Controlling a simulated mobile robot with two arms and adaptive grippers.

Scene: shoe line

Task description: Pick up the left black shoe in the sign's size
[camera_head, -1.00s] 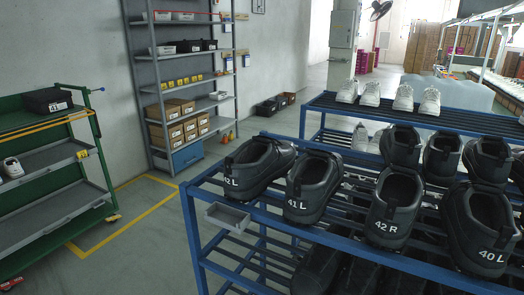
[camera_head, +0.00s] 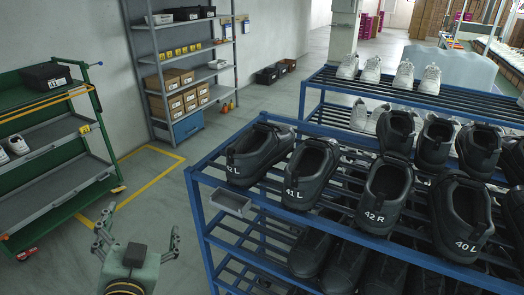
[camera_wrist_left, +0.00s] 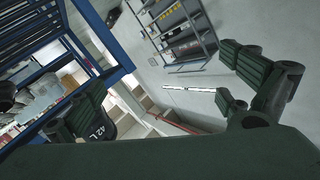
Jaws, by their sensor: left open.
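Black shoes stand on the blue rack's top shelf. The front row has one marked 42 L, its first digit partly hidden (camera_head: 258,155), then 41 L (camera_head: 311,173), 42 R (camera_head: 386,195) and 40 L (camera_head: 460,220). My left gripper (camera_head: 138,232) is open and empty, low in front of the rack's left end, apart from the shoes. In the left wrist view, the 42 L shoe (camera_wrist_left: 97,133) shows partly behind one finger of the left gripper (camera_wrist_left: 165,85). A black box (camera_head: 47,76) on the green cart has a white label that seems to read 41. My right gripper is not in view.
The blue rack (camera_head: 215,262) has a small grey tray (camera_head: 231,202) at its left corner and more black shoes below. White shoes (camera_head: 372,69) stand on a rack behind. A green cart (camera_head: 65,187) is at left, grey shelving (camera_head: 142,85) at the back. The floor between is clear.

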